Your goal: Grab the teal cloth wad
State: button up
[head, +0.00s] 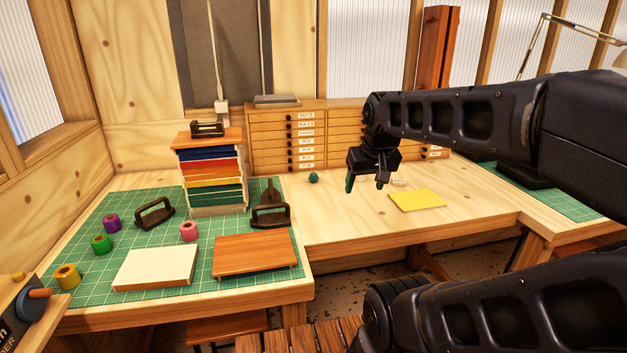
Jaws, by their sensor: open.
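The teal cloth wad (313,177) is a small dark teal ball. It sits alone on the bare wooden worktop, in front of the drawer cabinet. My gripper (366,187) is to the right of the wad, pointing down, with its fingers apart and nothing seen between them. It does not touch the wad. How high the fingertips are above the worktop is hard to tell.
A yellow sheet (416,200) lies right of my gripper. The wooden drawer cabinet (270,142) stands behind. The worktop around the wad is clear.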

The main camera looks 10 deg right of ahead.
jog(key=w+r, duration=0.3)
jog(key=w, duration=0.9)
jog(key=m, duration=0.2)
send_over(314, 174)
jog(key=s+a, duration=0.1)
jog(key=s, duration=0.2)
notch_tip(314, 174, down, 18)
jog(key=shift+h, duration=0.4)
jog(key=x, duration=0.5)
jog(key=shift+a+f, duration=0.1)
jog(key=shift+f, duration=0.3)
jog(key=shift+s+d+x, duration=0.1)
jog(key=shift+s+x, duration=0.05)
jog(key=shift+x, duration=1.1)
jog(key=shift+s+d+x, duration=0.1)
jog(key=shift+x, duration=1.15)
jog(key=shift+f, duration=0.1)
jog(key=shift+c, duration=0.5)
jog(key=c, duration=1)
